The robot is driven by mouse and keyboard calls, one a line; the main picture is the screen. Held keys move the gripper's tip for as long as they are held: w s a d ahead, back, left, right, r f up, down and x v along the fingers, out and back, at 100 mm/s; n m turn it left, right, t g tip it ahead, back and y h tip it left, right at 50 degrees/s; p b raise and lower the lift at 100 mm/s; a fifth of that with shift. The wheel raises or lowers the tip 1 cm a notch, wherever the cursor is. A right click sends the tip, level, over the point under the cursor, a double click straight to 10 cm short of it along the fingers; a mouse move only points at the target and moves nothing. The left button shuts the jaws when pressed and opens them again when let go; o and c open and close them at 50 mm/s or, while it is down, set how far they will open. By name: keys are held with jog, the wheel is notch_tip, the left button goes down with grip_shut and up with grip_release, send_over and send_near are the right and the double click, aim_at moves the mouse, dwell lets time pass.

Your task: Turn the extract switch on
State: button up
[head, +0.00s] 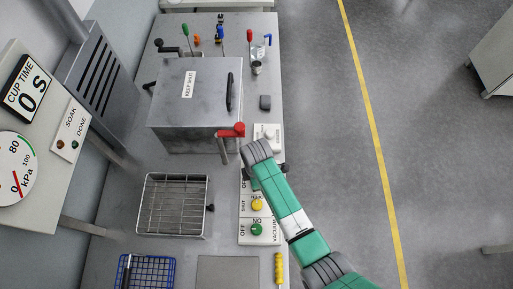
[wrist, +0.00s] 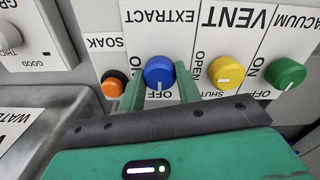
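The extract switch (wrist: 159,75) is a round blue knob under the EXTRACT label in the wrist view. Its white pointer line points toward OFF. My gripper (wrist: 160,86) has its two green fingers on either side of the knob, open around it. The left finger is very near the knob's edge; I cannot tell whether it touches. In the head view my arm covers the blue knob and my fingers.
In the head view a red-handled lever (head: 232,131), a KEEP SHUT box (head: 190,100) and a wire rack (head: 174,205) are near my arm.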

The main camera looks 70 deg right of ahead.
jog(key=shift+c, duration=1.2)
jog(key=shift+r+m+p, duration=0.1)
jog(key=shift+m+p, duration=0.2)
jog(key=shift+m, duration=0.1)
jog(key=shift+r+m+p, duration=0.1)
jog(key=shift+m+p, duration=0.6)
jog(key=shift+m, duration=0.3)
jog(key=m+p, duration=0.2)
jog(key=m, duration=0.3)
jog(key=m+p, duration=0.1)
jog(key=m, duration=0.4)
jog(key=m+p, duration=0.1)
jog(key=m, duration=0.4)
jog(key=shift+d, duration=0.1)
